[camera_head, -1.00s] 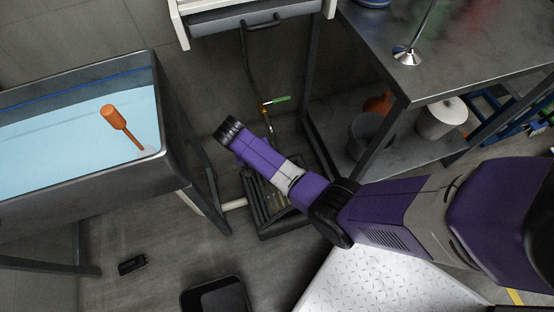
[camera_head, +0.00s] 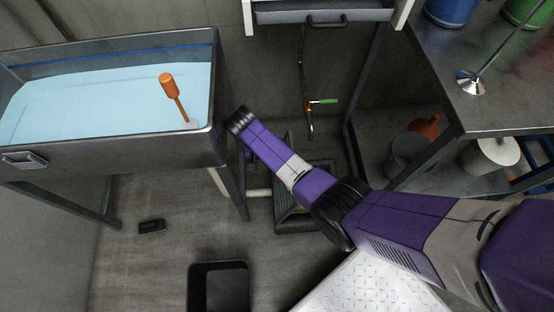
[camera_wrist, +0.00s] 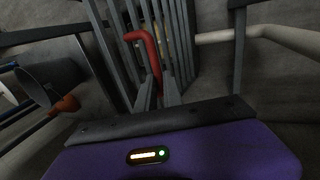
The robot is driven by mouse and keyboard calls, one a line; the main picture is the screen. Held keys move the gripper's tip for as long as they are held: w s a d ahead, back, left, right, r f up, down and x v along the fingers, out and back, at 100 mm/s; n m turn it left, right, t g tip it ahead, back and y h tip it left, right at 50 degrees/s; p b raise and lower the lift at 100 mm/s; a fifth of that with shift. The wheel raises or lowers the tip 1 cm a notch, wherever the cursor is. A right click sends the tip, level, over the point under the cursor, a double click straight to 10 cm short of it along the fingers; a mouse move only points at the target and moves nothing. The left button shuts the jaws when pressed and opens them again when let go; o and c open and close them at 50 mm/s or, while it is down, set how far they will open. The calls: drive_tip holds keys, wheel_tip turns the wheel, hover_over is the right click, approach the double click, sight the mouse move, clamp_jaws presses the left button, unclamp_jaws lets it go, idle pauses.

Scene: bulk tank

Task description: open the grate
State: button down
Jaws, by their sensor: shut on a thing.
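The grate (camera_wrist: 182,40) is a panel of parallel grey bars, seen close up in the wrist view. A red bent handle (camera_wrist: 150,55) stands out from its bars. My gripper (camera_wrist: 158,92) is shut on this handle, with one finger on each side of its lower end. In the head view my forearm covers part of the floor drain, whose dark square frame (camera_head: 303,224) shows beside and below it. My gripper is hidden there beneath the arm. The grate's exact tilt is hard to tell.
A steel tank (camera_head: 120,150) of blue liquid stands at left, its leg close to the drain. A pale pipe (camera_wrist: 275,36) runs beside the grate. A steel table (camera_head: 500,110) with a lower shelf stands at right. A black bin (camera_head: 218,288) is on the floor.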

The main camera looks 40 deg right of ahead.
drive_tip(key=shift+s+a+f, duration=0.1)
drive_tip(key=shift+s+f, duration=0.2)
drive_tip(key=shift+s, duration=0.05)
drive_tip(key=c, duration=1.6)
unclamp_jaws()
drive_tip(key=shift+c, duration=0.2)
drive_tip(key=shift+o, duration=0.8)
drive_tip(key=shift+w+r, duration=0.15)
wheel_tip(320, 180, up, 20)
drive_tip(key=p, duration=0.6)
drive_tip(key=shift+p, duration=0.3)
